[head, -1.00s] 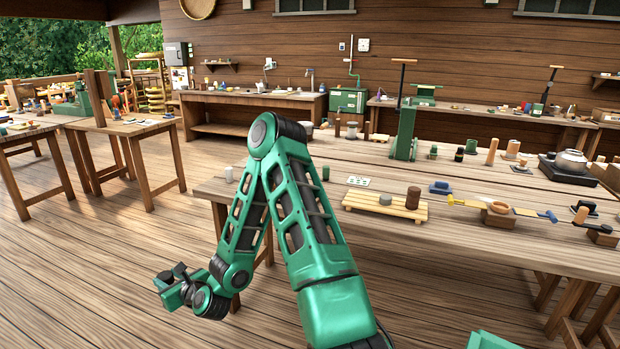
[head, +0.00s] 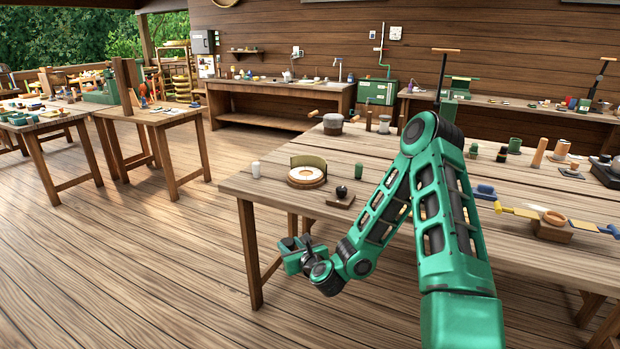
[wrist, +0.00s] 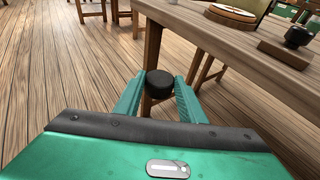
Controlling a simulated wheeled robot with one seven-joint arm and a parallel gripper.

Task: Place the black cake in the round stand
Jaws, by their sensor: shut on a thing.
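The black cake (wrist: 159,84) is a short dark cylinder held between my gripper's fingers in the wrist view. My gripper (wrist: 158,97) is shut on it. In the head view my gripper (head: 292,250) is low, off the left front edge of the table, beyond the tabletop. A round wooden stand (head: 307,184) with a white disc and a curved olive wall at its back sits near the table's left end. This round stand (wrist: 231,14) also shows at the top of the wrist view, ahead and right of the gripper.
The long wooden table (head: 250,188) has its near corner and leg close to my gripper. A small wooden block with a dark knob (head: 341,193) stands right of the round stand. Open floor (head: 150,260) lies to the left.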

